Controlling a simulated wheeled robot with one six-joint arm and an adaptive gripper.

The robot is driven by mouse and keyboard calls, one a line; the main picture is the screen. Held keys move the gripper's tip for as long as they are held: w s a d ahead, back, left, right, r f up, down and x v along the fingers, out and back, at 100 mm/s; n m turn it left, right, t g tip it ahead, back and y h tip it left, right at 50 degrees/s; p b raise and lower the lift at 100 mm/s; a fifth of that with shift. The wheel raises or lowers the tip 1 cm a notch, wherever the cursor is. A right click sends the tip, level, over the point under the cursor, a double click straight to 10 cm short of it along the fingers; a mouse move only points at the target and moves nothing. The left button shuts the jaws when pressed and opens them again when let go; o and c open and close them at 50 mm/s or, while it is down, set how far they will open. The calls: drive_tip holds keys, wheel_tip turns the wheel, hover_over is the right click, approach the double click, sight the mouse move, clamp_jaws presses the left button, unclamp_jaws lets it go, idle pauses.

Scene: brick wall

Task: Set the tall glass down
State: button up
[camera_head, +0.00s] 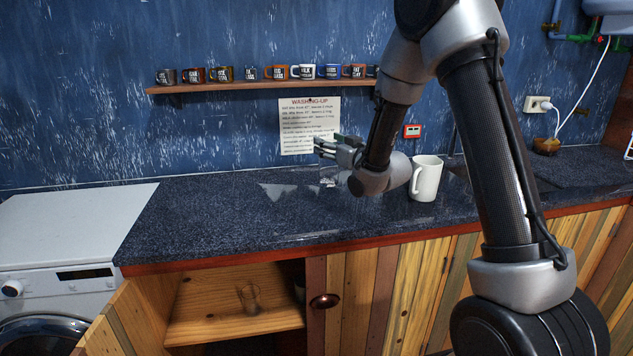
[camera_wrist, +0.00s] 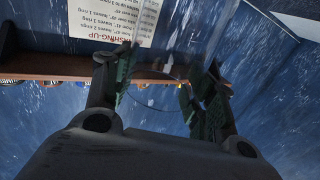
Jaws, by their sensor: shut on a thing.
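My gripper (camera_head: 322,147) is above the dark speckled counter (camera_head: 230,215), in front of the wall notice. It is shut on the tall glass (camera_head: 328,176), which is clear and hard to make out. In the head view the lower part of the glass shows just below the fingers, over the back of the counter. I cannot tell whether its base touches the counter. In the wrist view the green-padded fingers of my gripper (camera_wrist: 160,92) stand on either side of the see-through glass (camera_wrist: 192,40), whose round outline shows between them.
A white mug (camera_head: 426,180) stands on the counter right of my gripper. Another clear glass (camera_head: 249,297) stands inside the open cupboard (camera_head: 205,325) below. A shelf (camera_head: 260,86) with several mugs hangs on the wall. The left part of the counter is clear.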

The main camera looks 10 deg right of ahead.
sight(335, 173)
wheel_tip(335, 173, down, 8)
idle(0.4)
drive_tip(key=shift+f, duration=0.15)
drive_tip(key=o, duration=1.5)
drive_tip(key=shift+c, duration=0.2)
